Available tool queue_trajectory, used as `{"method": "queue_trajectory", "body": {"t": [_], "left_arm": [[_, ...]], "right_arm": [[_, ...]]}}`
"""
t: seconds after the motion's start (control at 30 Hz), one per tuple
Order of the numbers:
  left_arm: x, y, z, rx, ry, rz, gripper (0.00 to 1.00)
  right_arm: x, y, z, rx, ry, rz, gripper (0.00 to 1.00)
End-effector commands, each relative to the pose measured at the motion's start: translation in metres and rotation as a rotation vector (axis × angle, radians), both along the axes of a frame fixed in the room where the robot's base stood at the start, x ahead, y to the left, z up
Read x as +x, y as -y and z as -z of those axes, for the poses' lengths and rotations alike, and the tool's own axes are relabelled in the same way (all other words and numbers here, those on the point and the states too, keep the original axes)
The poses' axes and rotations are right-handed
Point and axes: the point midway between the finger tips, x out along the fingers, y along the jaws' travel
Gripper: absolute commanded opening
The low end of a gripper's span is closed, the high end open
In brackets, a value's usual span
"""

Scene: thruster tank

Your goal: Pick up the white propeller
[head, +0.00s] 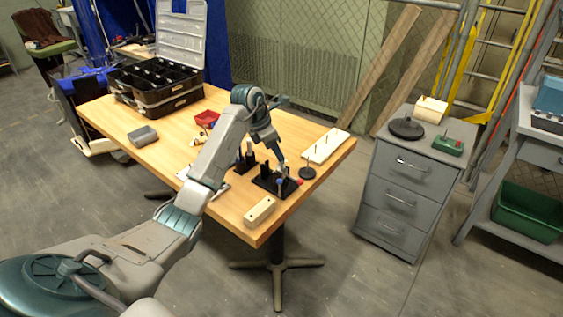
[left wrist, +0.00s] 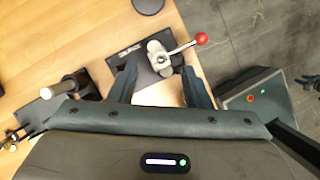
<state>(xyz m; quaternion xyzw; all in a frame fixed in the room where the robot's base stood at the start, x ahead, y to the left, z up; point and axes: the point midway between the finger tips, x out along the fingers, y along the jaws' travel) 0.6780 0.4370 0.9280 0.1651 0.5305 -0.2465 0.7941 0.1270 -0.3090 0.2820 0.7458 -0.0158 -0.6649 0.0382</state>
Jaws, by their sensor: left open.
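I cannot make out the white propeller for certain in either view. A small white patch (head: 183,173) shows on the table just left of my left forearm, mostly hidden by it, and I cannot tell what it is. My left gripper (head: 283,168) is over the near right part of the table, above a black fixture. In the left wrist view its two fingers (left wrist: 160,88) are apart with nothing held. Past them is a black plate (left wrist: 128,60) with a metal clamp (left wrist: 160,52) and a red knob (left wrist: 201,39). My right gripper is not in view.
The wooden table (head: 165,155) also carries a black open case (head: 155,85), a grey bin (head: 143,136), a red bin (head: 207,118), a pale pegged board (head: 325,146) and a pale block (head: 260,211). A grey drawer cabinet (head: 410,185) stands to the right.

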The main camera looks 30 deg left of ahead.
Motion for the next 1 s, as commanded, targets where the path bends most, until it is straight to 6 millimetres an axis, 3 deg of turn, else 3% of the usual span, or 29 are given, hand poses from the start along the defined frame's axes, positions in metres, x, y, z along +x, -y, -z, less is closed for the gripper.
{"method": "queue_trajectory", "body": {"t": [0.2,0.57,0.8,1.0], "left_arm": [[0.008,0.007,0.023,-0.002,-0.003,0.0,0.44],[0.012,0.009,0.034,-0.001,0.001,0.0,0.44],[0.011,0.009,0.034,-0.001,0.001,0.0,0.0],[0.011,0.009,0.034,-0.001,0.001,0.0,0.0]], "right_arm": [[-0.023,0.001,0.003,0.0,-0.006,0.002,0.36],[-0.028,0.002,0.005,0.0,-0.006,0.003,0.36],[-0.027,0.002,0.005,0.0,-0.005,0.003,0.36],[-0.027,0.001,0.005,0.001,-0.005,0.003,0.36]]}}
